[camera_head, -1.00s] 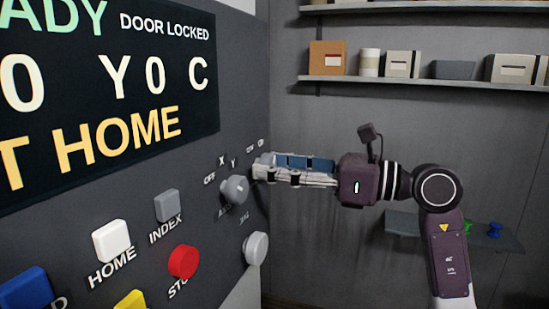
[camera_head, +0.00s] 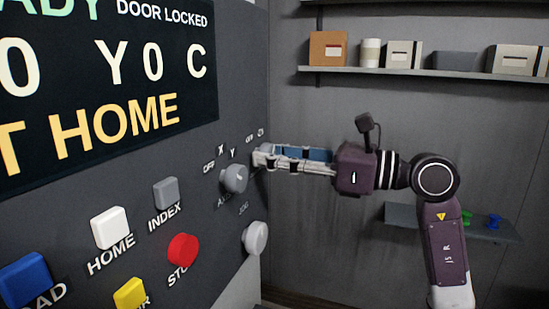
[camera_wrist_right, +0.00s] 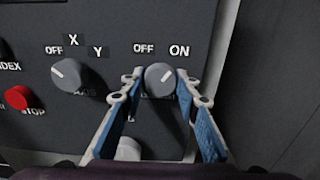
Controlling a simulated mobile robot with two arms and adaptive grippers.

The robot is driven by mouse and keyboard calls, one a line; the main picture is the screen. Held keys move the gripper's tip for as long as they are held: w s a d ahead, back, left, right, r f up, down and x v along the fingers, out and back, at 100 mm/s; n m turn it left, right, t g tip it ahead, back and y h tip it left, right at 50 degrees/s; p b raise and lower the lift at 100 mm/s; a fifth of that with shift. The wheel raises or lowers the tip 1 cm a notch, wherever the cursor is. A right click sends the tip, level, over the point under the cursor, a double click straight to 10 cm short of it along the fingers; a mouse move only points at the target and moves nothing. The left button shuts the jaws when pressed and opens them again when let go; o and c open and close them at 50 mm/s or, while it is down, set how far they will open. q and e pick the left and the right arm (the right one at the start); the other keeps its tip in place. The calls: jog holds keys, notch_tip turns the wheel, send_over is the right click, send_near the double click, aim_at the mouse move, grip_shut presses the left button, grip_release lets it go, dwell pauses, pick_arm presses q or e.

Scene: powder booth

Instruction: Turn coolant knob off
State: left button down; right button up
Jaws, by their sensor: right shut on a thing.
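The coolant knob (camera_wrist_right: 160,79) is a round grey dial with OFF and ON labels above it in the right wrist view. Its pale pointer mark tilts up and right, toward ON. The label below it is mostly hidden. My right gripper (camera_wrist_right: 161,77) has one fingertip on each side of the knob and is shut on it. In the head view, my right gripper (camera_head: 262,156) reaches the panel from the right, and its fingertips hide the knob. My left gripper is not in view.
A similar axis knob (camera_wrist_right: 67,75) with OFF, X and Y labels is just left. A pale knob (camera_head: 255,238) sits below. Red STOP (camera_head: 183,250), white HOME (camera_head: 110,229) and other buttons are nearby. A shelf (camera_head: 420,72) holds boxes behind.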

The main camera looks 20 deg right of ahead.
jog(key=shift+n+b, duration=5.35)
jog(key=shift+n, duration=1.35)
jog(key=o, duration=1.2)
jog(key=shift+c, duration=0.2)
